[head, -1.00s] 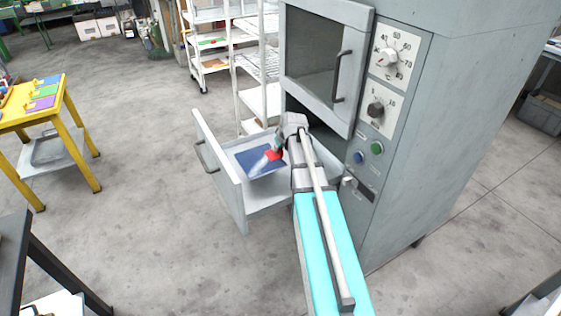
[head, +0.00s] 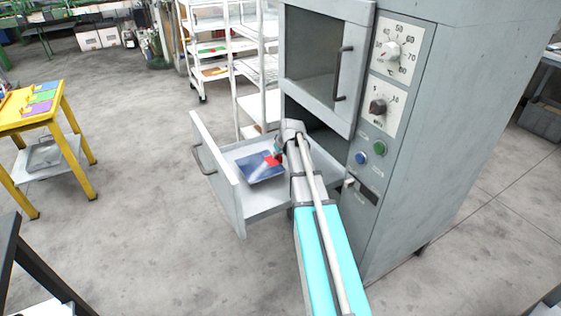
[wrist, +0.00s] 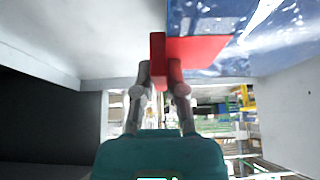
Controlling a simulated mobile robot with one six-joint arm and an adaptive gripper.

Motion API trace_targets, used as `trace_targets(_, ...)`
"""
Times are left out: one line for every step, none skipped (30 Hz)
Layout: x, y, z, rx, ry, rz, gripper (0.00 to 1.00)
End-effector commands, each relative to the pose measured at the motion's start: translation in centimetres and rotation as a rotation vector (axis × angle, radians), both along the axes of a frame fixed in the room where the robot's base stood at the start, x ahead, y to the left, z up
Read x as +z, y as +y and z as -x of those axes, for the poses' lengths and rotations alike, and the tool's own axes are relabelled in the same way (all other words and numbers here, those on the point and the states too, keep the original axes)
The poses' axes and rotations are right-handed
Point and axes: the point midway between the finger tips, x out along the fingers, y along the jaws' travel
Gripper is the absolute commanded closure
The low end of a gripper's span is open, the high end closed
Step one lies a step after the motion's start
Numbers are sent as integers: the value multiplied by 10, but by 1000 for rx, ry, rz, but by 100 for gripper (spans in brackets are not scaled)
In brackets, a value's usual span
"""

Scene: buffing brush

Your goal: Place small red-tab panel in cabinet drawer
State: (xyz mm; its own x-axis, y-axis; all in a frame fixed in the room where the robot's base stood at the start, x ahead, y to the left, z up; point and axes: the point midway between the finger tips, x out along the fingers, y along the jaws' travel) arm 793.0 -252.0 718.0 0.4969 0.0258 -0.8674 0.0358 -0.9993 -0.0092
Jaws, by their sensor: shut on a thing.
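The small panel (head: 258,168) is dark blue with a red tab (head: 273,158), and it is inside the open cabinet drawer (head: 228,186) in the head view. My gripper (wrist: 161,82) is shut on the red tab (wrist: 190,52) in the wrist view, and the blue panel (wrist: 275,40) extends to the upper right. The panel lies at or just above the drawer floor; I cannot tell whether it touches. My arm hides part of the drawer's right side and most of the gripper in the head view.
The grey cabinet (head: 455,120) with dials and buttons stands at the right, its windowed door (head: 318,70) above the drawer. A white shelf rack (head: 255,70) stands behind. A yellow table (head: 45,108) with coloured panels is at the left. The floor between is clear.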

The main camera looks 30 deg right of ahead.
Motion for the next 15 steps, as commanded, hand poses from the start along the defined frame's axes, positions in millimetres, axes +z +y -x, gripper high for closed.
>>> trace_targets(-1,0,-1,0,0,0,100)
trace_targets(-2,0,-1,0,0,0,100)
trace_targets(-3,0,-2,0,0,0,100)
trace_targets(-5,-1,-3,0,0,0,100)
trace_targets(-6,-1,-4,0,0,0,100)
trace_targets(-9,-2,-6,0,0,0,100)
trace_targets(-11,-3,-8,0,0,0,100)
trace_targets(-14,-4,-9,0,0,0,100)
trace_targets(-17,-3,-8,0,0,0,100)
trace_targets(-20,-3,-8,0,0,0,100)
trace_targets(-23,-3,-8,1,0,0,100)
trace_targets(-26,-3,-8,1,0,0,100)
trace_targets(-29,-3,-8,1,0,0,100)
trace_targets(-31,-3,-8,1,0,0,100)
trace_targets(-34,-3,-8,1,0,0,100)
